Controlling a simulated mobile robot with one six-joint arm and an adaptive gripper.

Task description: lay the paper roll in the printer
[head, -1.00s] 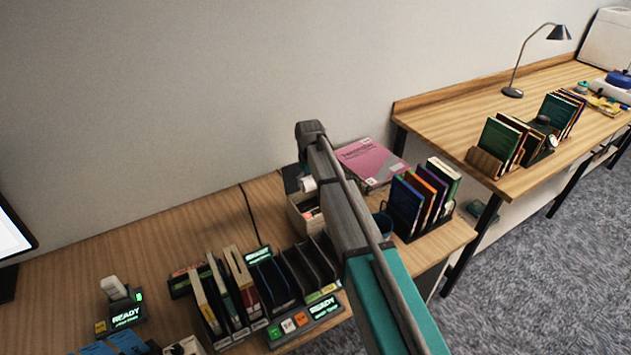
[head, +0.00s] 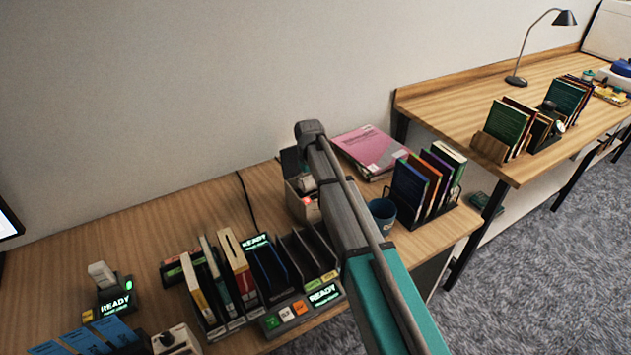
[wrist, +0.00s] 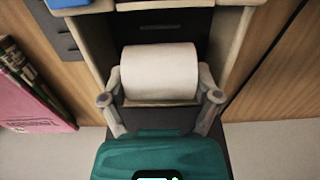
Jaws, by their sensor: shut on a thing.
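The white paper roll (wrist: 160,74) lies sideways between the fingers of my gripper (wrist: 160,98) in the wrist view. My gripper is shut on it by its two ends. The beige printer (wrist: 98,48) surrounds the roll on both sides, with a dark bay behind it. In the head view the printer (head: 296,207) stands at the back of the near desk with its dark lid (head: 290,160) raised. The roll (head: 306,184) shows small at the printer's opening, partly behind my arm. Whether it touches the bay floor is hidden.
A pink booklet (head: 372,150), a blue mug (head: 382,214) and a rack of books (head: 424,190) stand right of the printer. A sorter with upright slots (head: 288,262) is in front.

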